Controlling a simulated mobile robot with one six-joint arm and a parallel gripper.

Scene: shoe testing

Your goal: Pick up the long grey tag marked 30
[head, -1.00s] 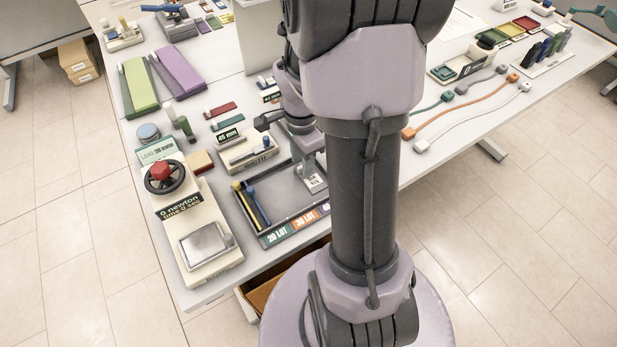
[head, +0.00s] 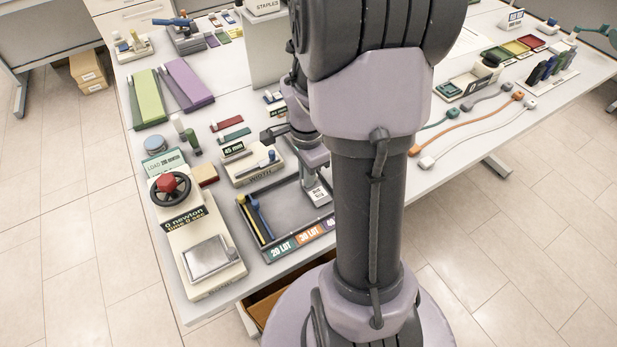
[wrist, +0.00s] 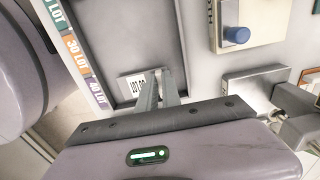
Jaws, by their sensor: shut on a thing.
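A tag with a white face and black print (wrist: 133,84) lies in the dark grey tray (wrist: 112,33), at the fingertips of my gripper (wrist: 160,83). Its print reads like LOT and a number, too small to be sure of. My gripper is shut on the tag; the fingers hide part of it. In the head view the tag's white face (head: 318,193) shows below my gripper, in the right part of the tray (head: 262,228). I cannot tell whether it touches the tray floor.
A yellow tag (head: 246,219) and a blue tag (head: 261,218) lie in the tray's left part. Coloured LOT labels (head: 309,237) line its front edge. A width gauge (head: 252,168) stands behind, and a cream press with a red knob (head: 170,183) stands left.

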